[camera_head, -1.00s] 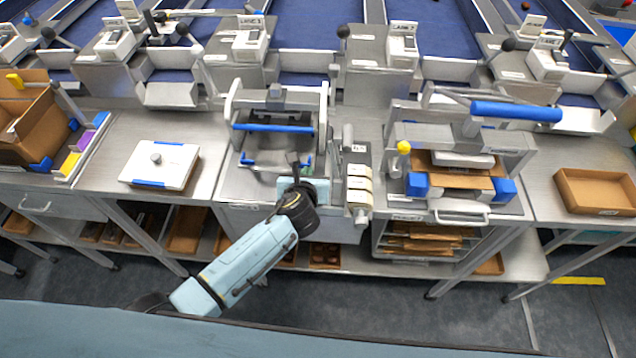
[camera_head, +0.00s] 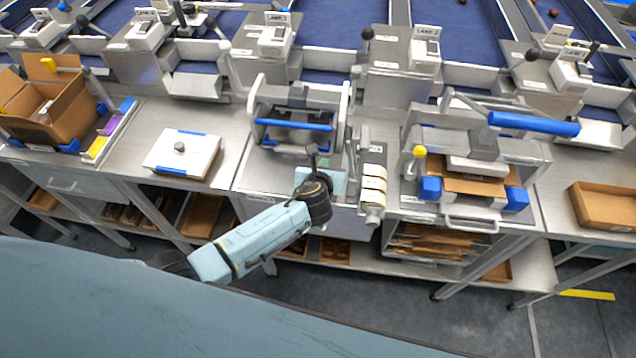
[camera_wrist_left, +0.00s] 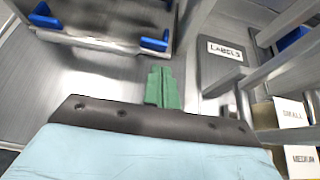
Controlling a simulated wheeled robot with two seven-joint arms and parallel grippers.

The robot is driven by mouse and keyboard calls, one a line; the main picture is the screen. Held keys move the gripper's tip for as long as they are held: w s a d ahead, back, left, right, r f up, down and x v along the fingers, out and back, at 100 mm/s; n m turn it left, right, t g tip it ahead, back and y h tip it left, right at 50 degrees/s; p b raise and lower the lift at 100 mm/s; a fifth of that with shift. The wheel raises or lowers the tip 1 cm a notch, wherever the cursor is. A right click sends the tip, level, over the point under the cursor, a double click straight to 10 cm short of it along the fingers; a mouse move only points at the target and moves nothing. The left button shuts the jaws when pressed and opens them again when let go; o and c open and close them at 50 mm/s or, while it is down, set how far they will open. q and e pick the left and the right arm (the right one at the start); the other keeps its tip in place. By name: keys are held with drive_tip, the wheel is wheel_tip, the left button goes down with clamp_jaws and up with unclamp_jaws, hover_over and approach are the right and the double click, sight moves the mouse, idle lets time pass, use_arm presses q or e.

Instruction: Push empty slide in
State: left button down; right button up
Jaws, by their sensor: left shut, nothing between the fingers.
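The slide (camera_wrist_left: 108,18) is a flat grey metal plate with blue corner pieces, at the upper left of the left wrist view. No item shows on its visible part. It lies at the press station (camera_head: 295,125) with the blue bar in the head view, mostly hidden there by the frame and my gripper. My left gripper (camera_wrist_left: 163,72) has its green fingers shut and empty. They point at the slide's front edge, near its right blue corner. I cannot tell whether they touch it. My right gripper is not in view.
A second press (camera_head: 470,170) with a blue handle stands further right. A white lidded box (camera_head: 182,155) lies left on the bench. An open carton (camera_head: 50,105) stands far left.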

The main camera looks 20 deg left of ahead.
use_arm(q)
drive_tip(key=p+v, duration=0.1)
drive_tip(key=v, duration=0.5)
drive_tip(key=shift+s+d, duration=0.1)
drive_tip(key=shift+s, duration=0.1)
drive_tip(key=s+a+r+n+g+h, duration=0.1)
drive_tip(key=s+a+r+n+g, duration=0.2)
drive_tip(key=s+n, duration=0.7)
drive_tip(key=s+a+r+n+g, duration=0.35)
drive_tip(key=s+n, duration=0.45)
drive_tip(key=n, duration=0.4)
drive_tip(key=s+a+r+n+g+h, duration=0.1)
drive_tip(key=s+a+r+n+g, duration=0.15)
drive_tip(key=s+n, duration=0.75)
wheel_tip(320, 180, down, 32)
drive_tip(key=s+b, duration=0.1)
drive_tip(key=b, duration=0.5)
drive_tip(key=s+a+f+g+b, duration=0.1)
drive_tip(key=s+a+f+b, duration=0.1)
drive_tip(key=s+f, duration=0.6)
drive_tip(key=s+a+f+g+b, duration=0.1)
drive_tip(key=s+f+b, duration=0.2)
drive_tip(key=s+f, duration=0.5)
wheel_tip(320, 180, down, 4)
drive_tip(key=shift+a+y, duration=0.3)
drive_tip(key=shift+a, duration=0.1)
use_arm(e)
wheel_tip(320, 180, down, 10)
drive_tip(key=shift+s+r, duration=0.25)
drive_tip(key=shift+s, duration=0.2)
